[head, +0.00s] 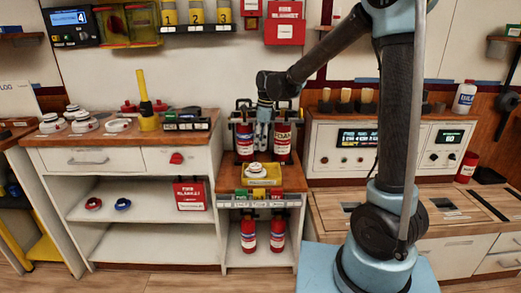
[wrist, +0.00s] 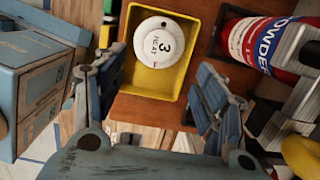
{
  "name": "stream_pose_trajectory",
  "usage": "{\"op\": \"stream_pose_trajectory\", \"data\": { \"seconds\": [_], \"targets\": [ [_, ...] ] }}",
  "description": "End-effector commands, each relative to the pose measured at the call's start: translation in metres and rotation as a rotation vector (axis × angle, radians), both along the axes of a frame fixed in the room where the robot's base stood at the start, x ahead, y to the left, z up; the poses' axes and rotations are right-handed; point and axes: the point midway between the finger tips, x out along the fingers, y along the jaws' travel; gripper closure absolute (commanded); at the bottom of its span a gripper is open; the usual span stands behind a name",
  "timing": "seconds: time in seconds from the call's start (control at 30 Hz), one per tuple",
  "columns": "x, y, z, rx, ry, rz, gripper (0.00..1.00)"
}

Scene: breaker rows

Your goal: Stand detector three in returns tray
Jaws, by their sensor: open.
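A round white detector (wrist: 158,42) marked "3" and "HEAT" lies face up inside a yellow tray (wrist: 170,88) in the wrist view. In the head view the detector (head: 256,169) is in the same tray (head: 264,181), on the wooden top of the middle stand. My gripper (wrist: 152,85) is open, with one finger on each side of the tray in the wrist view. No finger visibly holds the detector. In the head view my gripper (head: 262,142) hangs above and behind the tray. Whether the detector's underside is flat on the tray floor is hidden.
Red extinguishers (head: 283,142) stand close behind the tray; one labelled "POWDER" (wrist: 262,42) is right beside my gripper. Coloured tabs (head: 262,194) line the stand's front edge. More white detectors (head: 82,122) and a yellow tool (head: 147,105) sit on the left counter.

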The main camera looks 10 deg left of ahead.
Motion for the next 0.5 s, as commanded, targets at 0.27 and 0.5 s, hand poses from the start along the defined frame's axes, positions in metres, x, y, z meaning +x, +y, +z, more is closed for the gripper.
{"op": "stream_pose_trajectory", "data": {
  "seconds": [0.27, 0.5],
  "targets": [
    [0.0, -0.004, 0.005, 0.001, -0.003, 0.005, 0.35],
    [-0.005, -0.064, 0.024, 0.002, -0.048, 0.124, 0.35]
  ]
}}
